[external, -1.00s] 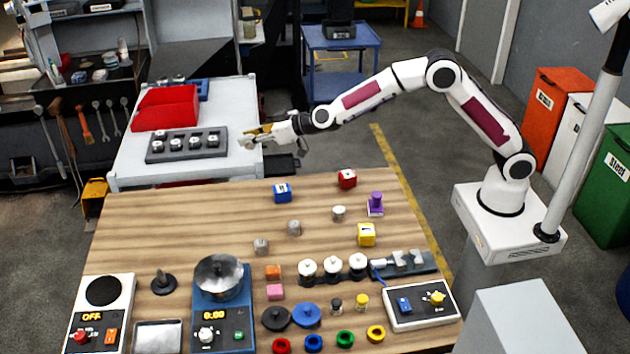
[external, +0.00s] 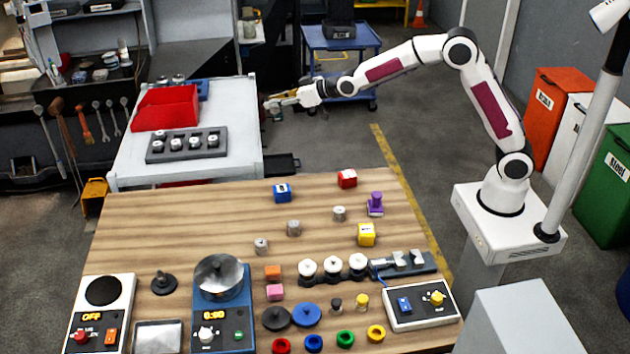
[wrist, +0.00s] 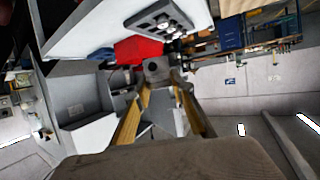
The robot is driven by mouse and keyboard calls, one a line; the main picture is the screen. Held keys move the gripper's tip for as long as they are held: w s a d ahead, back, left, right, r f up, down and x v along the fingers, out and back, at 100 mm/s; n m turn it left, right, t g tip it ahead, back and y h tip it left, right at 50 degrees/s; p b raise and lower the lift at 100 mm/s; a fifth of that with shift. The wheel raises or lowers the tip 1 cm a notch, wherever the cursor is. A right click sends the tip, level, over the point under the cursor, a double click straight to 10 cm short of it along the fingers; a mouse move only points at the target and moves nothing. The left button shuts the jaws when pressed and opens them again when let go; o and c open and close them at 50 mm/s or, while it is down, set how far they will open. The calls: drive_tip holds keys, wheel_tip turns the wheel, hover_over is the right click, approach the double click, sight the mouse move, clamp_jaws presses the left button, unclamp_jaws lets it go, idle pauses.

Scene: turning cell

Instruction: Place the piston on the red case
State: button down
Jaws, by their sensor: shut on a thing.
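My gripper (external: 272,104) is raised just off the right side of the white cart, above the floor. It is shut on a grey metal part, the piston (wrist: 156,69), which has a dark round hole and sits between the fingertips in the wrist view. In the external view the part is small and hard to make out. The red case (external: 165,108) is an open bin on the cart, left of my gripper and apart from it. It also shows in the wrist view (wrist: 138,50), behind the held part.
A dark tray (external: 187,146) with several grey metal parts lies on the cart (external: 130,168) in front of the red case. A blue trolley (external: 345,64) stands behind. The wooden table (external: 140,225) holds coloured cubes, including a red one (external: 347,179), weights and scales.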

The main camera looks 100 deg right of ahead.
drive_tip(key=shift+s+d+r+n+y, duration=0.85)
drive_tip(key=shift+s+d+r, duration=0.55)
drive_tip(key=shift+s, duration=4.25)
drive_tip(key=s+a+f+n+y, duration=0.3)
drive_tip(key=s+a+f, duration=0.1)
drive_tip(key=a, duration=0.5)
drive_tip(key=s+a+f+n+t+y, duration=0.1)
drive_tip(key=s+a+f+n+y, duration=0.2)
drive_tip(key=s+a, duration=0.3)
drive_tip(key=a+f+y, duration=0.1)
drive_tip(key=a, duration=0.3)
drive_tip(key=shift+s+a+f, duration=0.15)
drive_tip(key=shift+f, duration=0.05)
drive_tip(key=shift+y, duration=0.25)
drive_tip(key=shift+f, duration=2.95)
